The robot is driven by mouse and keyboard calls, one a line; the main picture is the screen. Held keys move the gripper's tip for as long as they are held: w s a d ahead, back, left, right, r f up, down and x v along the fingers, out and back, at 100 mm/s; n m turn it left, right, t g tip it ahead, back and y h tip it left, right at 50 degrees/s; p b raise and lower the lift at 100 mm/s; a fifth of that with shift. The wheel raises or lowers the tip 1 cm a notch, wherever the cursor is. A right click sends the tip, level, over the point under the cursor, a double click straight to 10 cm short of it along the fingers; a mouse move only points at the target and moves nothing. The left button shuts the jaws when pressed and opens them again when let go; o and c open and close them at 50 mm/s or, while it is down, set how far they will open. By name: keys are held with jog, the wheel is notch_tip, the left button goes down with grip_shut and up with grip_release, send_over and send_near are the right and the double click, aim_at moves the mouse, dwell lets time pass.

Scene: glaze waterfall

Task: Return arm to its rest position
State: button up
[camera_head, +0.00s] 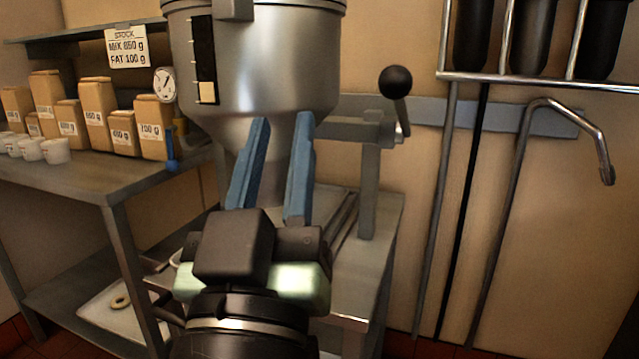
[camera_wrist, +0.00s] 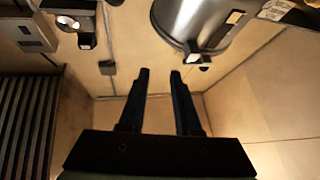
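My gripper (camera_head: 283,122) has two blue fingers pointing up, spread apart with nothing between them. In the head view it stands in front of the lower cone of a steel hopper (camera_head: 262,65). I cannot tell whether it touches anything there. In the wrist view the two dark fingers (camera_wrist: 160,72) also show apart, with an empty gap and bare wall and ceiling beyond them. The hopper (camera_wrist: 215,25) appears at the top of the wrist view, clear of the fingers.
A black-knobbed lever (camera_head: 395,83) sticks out right of the hopper. A steel shelf table (camera_head: 85,185) with several paper bags (camera_head: 95,108) and white cups (camera_head: 54,151) stands at left. A bent metal pipe (camera_head: 520,150) runs along the right wall. A pale tray (camera_head: 115,310) lies low at left.

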jog(key=s+d+r+m+t+y, duration=0.1)
jog(key=s+d+r+t, duration=0.3)
jog(key=r, duration=0.5)
notch_tip(320, 180, up, 34)
jog(key=s+p, duration=0.1)
jog(key=p, duration=3.2)
jog(key=shift+s+a+g+y, duration=0.2)
jog(key=shift+a+g+y, duration=0.1)
jog(key=shift+a+g, duration=0.15)
jog(key=shift+f, duration=0.15)
